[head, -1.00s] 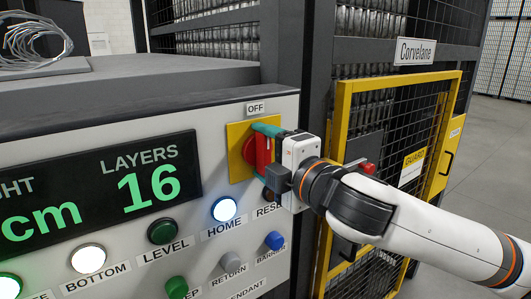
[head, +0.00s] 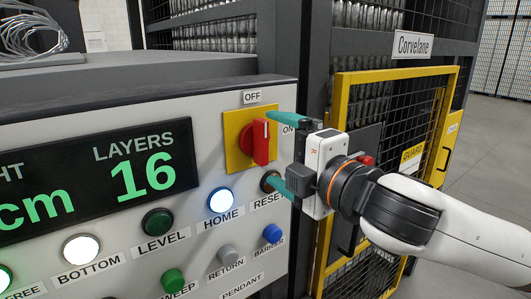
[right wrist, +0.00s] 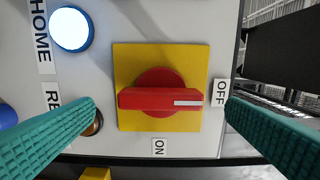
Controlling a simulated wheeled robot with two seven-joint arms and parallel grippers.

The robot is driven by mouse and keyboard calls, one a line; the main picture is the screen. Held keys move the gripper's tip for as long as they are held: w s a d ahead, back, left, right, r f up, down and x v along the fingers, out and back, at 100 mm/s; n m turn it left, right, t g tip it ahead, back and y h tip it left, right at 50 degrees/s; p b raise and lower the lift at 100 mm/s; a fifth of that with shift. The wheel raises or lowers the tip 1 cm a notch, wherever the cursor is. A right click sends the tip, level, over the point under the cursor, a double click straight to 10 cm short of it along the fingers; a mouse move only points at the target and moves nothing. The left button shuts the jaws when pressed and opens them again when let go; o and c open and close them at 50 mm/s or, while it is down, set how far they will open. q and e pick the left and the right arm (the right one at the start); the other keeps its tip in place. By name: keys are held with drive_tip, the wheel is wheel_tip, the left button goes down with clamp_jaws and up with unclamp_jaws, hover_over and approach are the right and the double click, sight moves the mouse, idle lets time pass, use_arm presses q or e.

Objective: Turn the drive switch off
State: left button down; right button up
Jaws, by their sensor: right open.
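The drive switch is a red rotary handle (head: 261,143) on a yellow square plate (head: 236,147). In the head view it stands upright, with its white mark at the top, toward the OFF label (head: 252,97). In the right wrist view the handle (right wrist: 150,99) lies level and its white mark points right at OFF (right wrist: 220,93); the ON label (right wrist: 158,147) is below. My right gripper (head: 273,150) is open in front of the switch, its teal fingers apart above and below the handle, gripping nothing. My left gripper is not in view.
A lit HOME button (head: 222,200) and a RESET button (head: 270,181) sit below the switch; RESET is close to the lower finger. A yellow-framed guard gate (head: 340,115) stands right of the panel. A display (head: 90,180) fills the left.

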drive_tip(key=b+v, duration=0.1)
drive_tip(key=v, duration=0.6)
drive_tip(key=shift+b, duration=0.3)
